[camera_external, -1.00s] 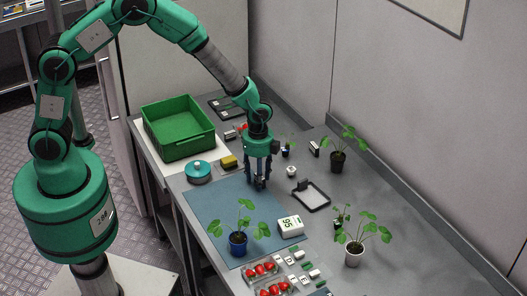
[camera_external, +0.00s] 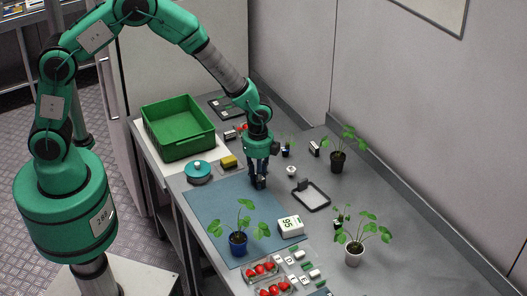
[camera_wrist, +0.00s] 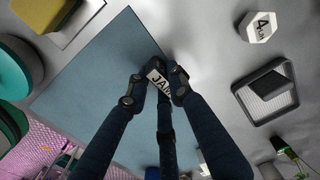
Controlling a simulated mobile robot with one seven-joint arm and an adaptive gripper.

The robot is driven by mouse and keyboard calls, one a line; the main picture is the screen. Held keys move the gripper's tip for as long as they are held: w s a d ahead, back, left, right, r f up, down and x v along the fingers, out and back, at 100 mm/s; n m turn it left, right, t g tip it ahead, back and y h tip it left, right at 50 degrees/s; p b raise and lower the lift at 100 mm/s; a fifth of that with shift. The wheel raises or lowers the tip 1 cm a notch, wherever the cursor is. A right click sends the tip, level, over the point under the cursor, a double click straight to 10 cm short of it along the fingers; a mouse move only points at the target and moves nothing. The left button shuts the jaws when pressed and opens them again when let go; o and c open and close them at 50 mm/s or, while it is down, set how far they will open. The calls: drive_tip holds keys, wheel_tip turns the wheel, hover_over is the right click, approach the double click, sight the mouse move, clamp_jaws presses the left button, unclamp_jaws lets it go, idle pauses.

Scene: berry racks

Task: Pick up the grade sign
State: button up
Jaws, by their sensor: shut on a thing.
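The grade sign, a small dark-backed block with a white face lettered "JAM" (camera_wrist: 158,77), is between the fingertips of my gripper (camera_wrist: 155,88) in the wrist view. Part of the lettering is hidden by a finger. In the external view my gripper (camera_external: 259,183) points straight down at the blue mat's far right edge, shut on the sign (camera_external: 260,183). The sign is low, at or just above the surface; I cannot tell whether it touches.
A black-rimmed tray (camera_external: 325,205) lies right of my gripper. A teal-lidded pot (camera_external: 198,171), a yellow sponge (camera_external: 229,161) and a green crate (camera_external: 207,130) stand left. The blue mat (camera_external: 205,206) holds a potted plant (camera_external: 238,242) and a white scale-like box (camera_external: 290,226).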

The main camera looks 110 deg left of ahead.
drive_tip(key=shift+r, duration=0.15)
drive_tip(key=shift+r, duration=0.55)
wheel_tip(320, 180, up, 2)
drive_tip(key=shift+r, duration=0.1)
drive_tip(key=s+d, duration=0.2)
drive_tip(key=s, duration=0.2)
drive_tip(key=s+d+r+p, duration=0.1)
drive_tip(key=s+d, duration=0.1)
drive_tip(key=s, duration=0.3)
drive_tip(key=s+d, duration=0.3)
drive_tip(key=s, duration=0.2)
drive_tip(key=shift+s+r, duration=0.2)
idle(0.3)
